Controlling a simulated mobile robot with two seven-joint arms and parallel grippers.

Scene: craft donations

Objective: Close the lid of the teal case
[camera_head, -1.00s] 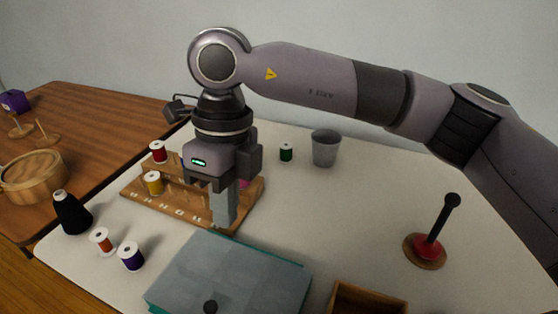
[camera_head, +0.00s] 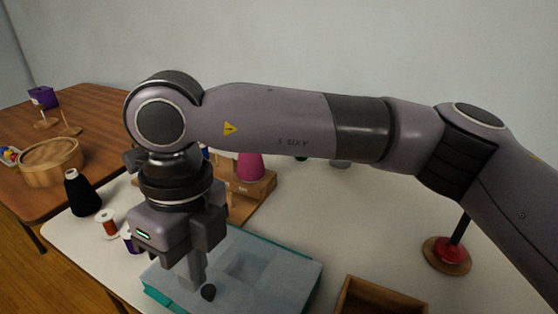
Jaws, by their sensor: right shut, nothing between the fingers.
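The teal case (camera_head: 158,296) sits at the bottom of the view near the table's front. I cannot tell whether the fingertips touch the lid. My left gripper is not in view.
A black thread cone (camera_head: 82,197) and an orange spool (camera_head: 108,224) stand left of the case. A wooden rack (camera_head: 248,188) with a pink cone (camera_head: 250,166) is behind my gripper. A wooden box (camera_head: 375,297) and a red-based stand (camera_head: 447,256) are at right.

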